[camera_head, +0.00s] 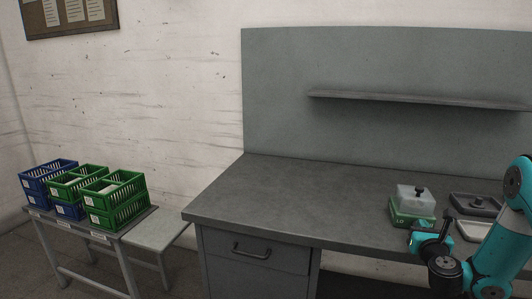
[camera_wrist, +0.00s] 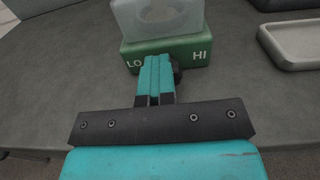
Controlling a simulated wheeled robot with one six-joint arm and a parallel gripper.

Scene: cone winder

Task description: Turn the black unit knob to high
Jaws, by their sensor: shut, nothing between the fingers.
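A green unit (camera_head: 402,216) stands on the grey bench, with a translucent white container (camera_head: 411,195) on top. My gripper also shows in the head view (camera_head: 416,229).
A dark tray (camera_head: 462,209) and a pale grey tray (camera_head: 466,233) lie right of the unit. The bench top (camera_head: 290,195) is clear to the left. A shelf (camera_head: 400,98) is on the back panel. Green crates (camera_head: 128,203) and blue crates (camera_head: 38,187) stand on a side table.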

